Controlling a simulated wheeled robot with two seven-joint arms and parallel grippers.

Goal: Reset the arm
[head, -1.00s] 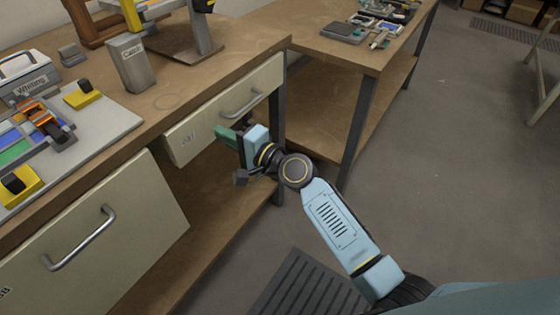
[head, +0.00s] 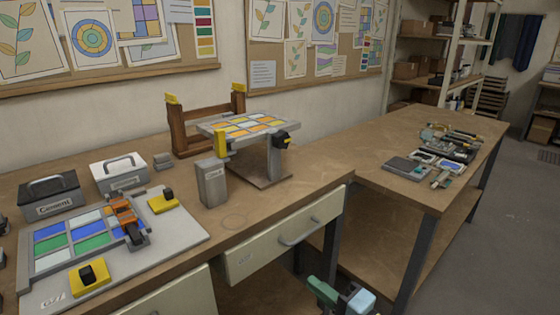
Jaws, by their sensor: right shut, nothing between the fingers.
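Most of my right arm is cut off by the frame's lower edge. My left gripper is not in view.
The workbench (head: 225,222) holds a glass panel on a board (head: 180,243), a grey container (head: 212,184), a raised stand with a tiled panel (head: 250,126), and labelled boxes. A second table (head: 375,140) with tools stands right. Open floor (head: 500,230) lies beyond it.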

